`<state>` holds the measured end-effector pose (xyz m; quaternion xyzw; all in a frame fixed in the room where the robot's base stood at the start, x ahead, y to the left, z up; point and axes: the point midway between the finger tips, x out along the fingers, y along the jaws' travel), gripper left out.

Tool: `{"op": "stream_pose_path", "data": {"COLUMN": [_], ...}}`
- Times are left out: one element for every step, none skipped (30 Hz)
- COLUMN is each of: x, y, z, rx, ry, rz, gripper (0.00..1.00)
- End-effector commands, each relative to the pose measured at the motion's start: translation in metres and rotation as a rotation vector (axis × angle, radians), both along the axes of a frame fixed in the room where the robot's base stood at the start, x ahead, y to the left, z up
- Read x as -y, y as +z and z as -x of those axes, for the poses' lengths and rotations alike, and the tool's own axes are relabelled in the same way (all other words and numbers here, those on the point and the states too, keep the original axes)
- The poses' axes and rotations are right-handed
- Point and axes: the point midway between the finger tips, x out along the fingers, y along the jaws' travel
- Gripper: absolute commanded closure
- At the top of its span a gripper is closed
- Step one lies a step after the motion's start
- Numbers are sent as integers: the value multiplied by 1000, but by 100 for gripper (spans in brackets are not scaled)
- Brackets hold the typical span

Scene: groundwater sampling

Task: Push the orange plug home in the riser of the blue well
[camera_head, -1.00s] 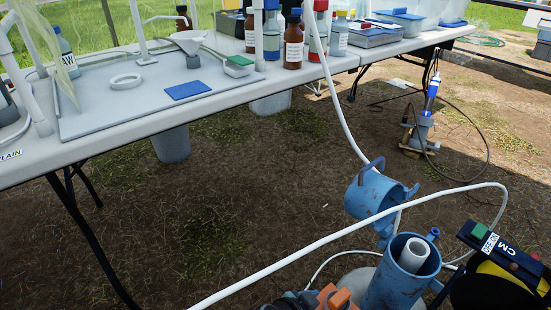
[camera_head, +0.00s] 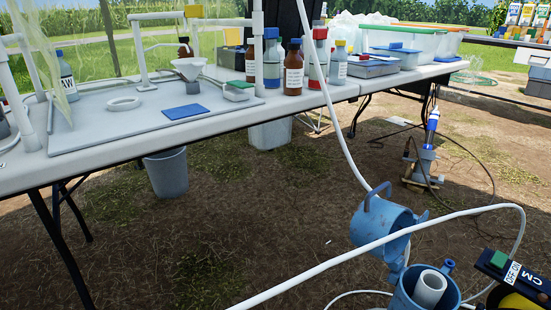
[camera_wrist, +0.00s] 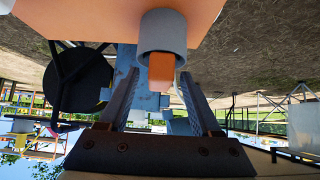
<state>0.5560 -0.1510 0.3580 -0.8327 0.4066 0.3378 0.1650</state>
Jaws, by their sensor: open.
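The wrist view is upside down. In it the orange plug (camera_wrist: 161,69) sticks out of a short grey sleeve (camera_wrist: 163,34) that stands on a broad orange surface (camera_wrist: 95,14). My gripper (camera_wrist: 160,85) is open, with a dark finger to each side of the plug; I cannot tell if either touches it. The blue well (camera_head: 408,300) is at the bottom right of the head view, partly cut off. Its pale riser (camera_head: 430,288) stands inside with its mouth open and no plug visible in it. My gripper is not in the head view.
A blue hinged lid (camera_head: 380,222) stands open beside the well. A white hose (camera_head: 345,258) crosses in front of it. A reel with a green switch (camera_head: 510,275) is at right.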

Motion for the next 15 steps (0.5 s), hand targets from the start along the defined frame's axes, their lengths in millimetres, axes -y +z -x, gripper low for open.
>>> {"op": "stream_pose_path", "data": {"x": [0,0,0,0,0,0,0,0,0,0,0,0,0,0,0], "y": [0,0,0,0,0,0,0,0,0,0,0,0,0,0,0], "z": [0,0,0,0,0,0,0,0,0,0,0,0,0,0,0], "rx": [0,0,0,0,0,0,0,0,0,0,0,0,0,0,0], "ry": [0,0,0,0,0,0,0,0,0,0,0,0,0,0,0], "rz": [0,0,0,0,0,0,0,0,0,0,0,0,0,0,0], "gripper": [35,35,40,46,51,58,64,69,76,82,87,94,100,100,100]}}
